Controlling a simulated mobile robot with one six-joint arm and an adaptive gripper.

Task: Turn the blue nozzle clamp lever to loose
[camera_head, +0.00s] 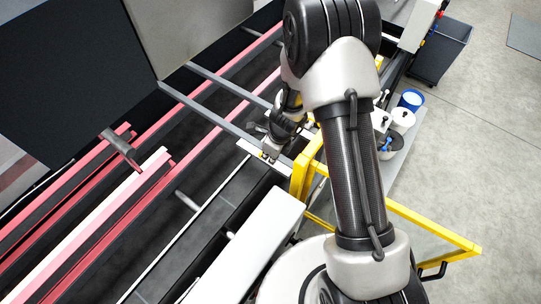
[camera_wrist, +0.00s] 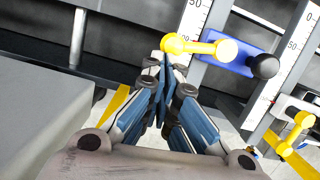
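In the wrist view, a blue clamp block (camera_wrist: 240,60) sits on a white ruled scale bar just beyond my fingertips. A yellow lever (camera_wrist: 205,47) with rounded ends lies across its left part, pointing left. A black knob (camera_wrist: 265,66) is at the block's right end. My gripper (camera_wrist: 166,72) has its blue-padded fingers brought together, with nothing seen between them. Its tips are just below the lever's left end in the picture; I cannot tell if they touch it. In the head view my gripper (camera_head: 272,148) is over the machine rail, and the clamp is too small to make out.
A second yellow lever (camera_wrist: 296,131) is on another scale bar at the right of the wrist view. A grey panel (camera_wrist: 42,115) fills the left. In the head view, a yellow guard frame (camera_head: 304,178) stands right of my gripper, with white tubs (camera_head: 402,119) beyond.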

